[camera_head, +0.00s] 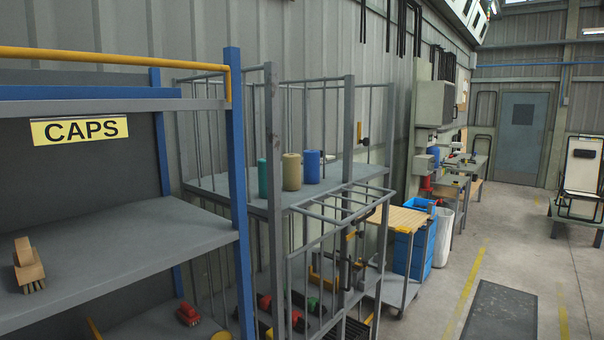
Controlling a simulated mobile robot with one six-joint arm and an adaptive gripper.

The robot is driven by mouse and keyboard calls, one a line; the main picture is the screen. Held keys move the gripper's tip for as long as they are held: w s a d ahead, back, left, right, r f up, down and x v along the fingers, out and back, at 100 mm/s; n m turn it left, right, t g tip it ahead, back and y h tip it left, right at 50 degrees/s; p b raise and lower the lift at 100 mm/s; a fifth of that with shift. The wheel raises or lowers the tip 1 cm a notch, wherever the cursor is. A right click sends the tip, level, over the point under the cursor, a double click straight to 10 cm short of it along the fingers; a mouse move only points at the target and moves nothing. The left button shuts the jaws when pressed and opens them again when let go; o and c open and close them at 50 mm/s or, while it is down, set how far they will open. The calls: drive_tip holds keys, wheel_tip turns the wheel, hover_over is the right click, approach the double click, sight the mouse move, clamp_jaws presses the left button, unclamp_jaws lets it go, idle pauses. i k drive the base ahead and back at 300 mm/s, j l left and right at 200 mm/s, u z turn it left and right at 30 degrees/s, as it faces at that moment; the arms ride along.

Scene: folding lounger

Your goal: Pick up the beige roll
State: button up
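The beige roll (291,171) stands upright on the upper shelf of a grey metal cage rack (232,205), in the middle of the head camera view. A green roll (263,178) stands to its left, and a blue roll (312,167) stands close to its right. The beige roll is in plain view, with the rack's bars beside and below it. My gripper is not in view.
A blue and grey shelf unit (128,215) with a CAPS sign (80,130) fills the left, holding a wooden brush (28,265). Barred gates front the rack below the rolls. A wooden-topped cart (398,219) stands behind the rack. Open floor (455,265) lies at right.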

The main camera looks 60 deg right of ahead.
sight(292, 162)
drive_tip(key=z, duration=2)
drive_tip(key=i+l+u, duration=0.25)
drive_tip(key=l, duration=0.35)
drive_tip(key=i+l+u, duration=0.1)
drive_tip(key=i+l, duration=0.15)
drive_tip(key=i+l+u, duration=0.1)
drive_tip(key=l, duration=0.35)
drive_tip(key=i+l+u, duration=0.1)
drive_tip(key=l, duration=0.25)
drive_tip(key=i, duration=0.1)
